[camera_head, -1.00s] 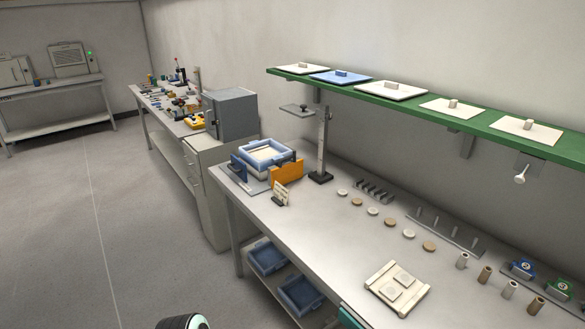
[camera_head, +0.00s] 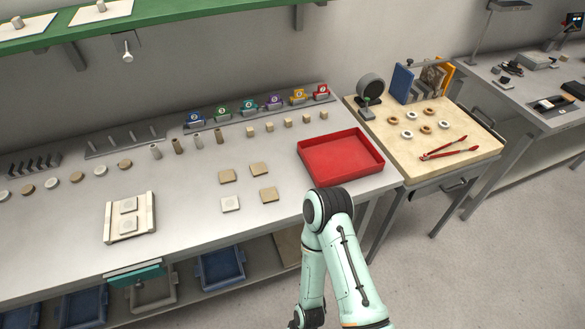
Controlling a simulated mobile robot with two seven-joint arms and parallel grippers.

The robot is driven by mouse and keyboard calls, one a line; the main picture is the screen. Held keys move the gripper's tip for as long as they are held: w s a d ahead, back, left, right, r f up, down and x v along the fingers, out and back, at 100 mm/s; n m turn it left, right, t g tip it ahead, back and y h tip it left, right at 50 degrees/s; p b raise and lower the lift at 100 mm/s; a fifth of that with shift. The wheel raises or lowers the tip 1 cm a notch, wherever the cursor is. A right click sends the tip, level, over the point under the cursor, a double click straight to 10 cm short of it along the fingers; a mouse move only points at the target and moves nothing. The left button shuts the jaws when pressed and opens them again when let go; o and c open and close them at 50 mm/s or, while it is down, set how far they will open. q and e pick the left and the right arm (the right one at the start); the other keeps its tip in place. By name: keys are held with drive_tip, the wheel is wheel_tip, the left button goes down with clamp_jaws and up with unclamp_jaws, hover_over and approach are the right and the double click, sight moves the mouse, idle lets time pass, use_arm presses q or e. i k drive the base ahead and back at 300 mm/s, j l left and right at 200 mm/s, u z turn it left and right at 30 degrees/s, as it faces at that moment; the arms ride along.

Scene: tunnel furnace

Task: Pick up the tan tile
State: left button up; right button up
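Two more pale tiles (camera_head: 128,206) sit on a cream rack (camera_head: 146,225) to the left. I cannot tell which tan tile the task names. One of my arms rises from the bottom of the picture, right of the tiles, but no gripper shows. No tile is seen held.
A red tray (camera_head: 341,157) stands right of the tiles, with small tan cubes (camera_head: 289,121) behind them. Coloured numbered holders (camera_head: 249,107) line the back. A green shelf (camera_head: 110,20) overhangs the back left. Blue bins (camera_head: 221,268) sit below. Bare bench surrounds the tiles.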

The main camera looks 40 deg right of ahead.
sight(258, 169)
drive_tip(key=z, duration=1)
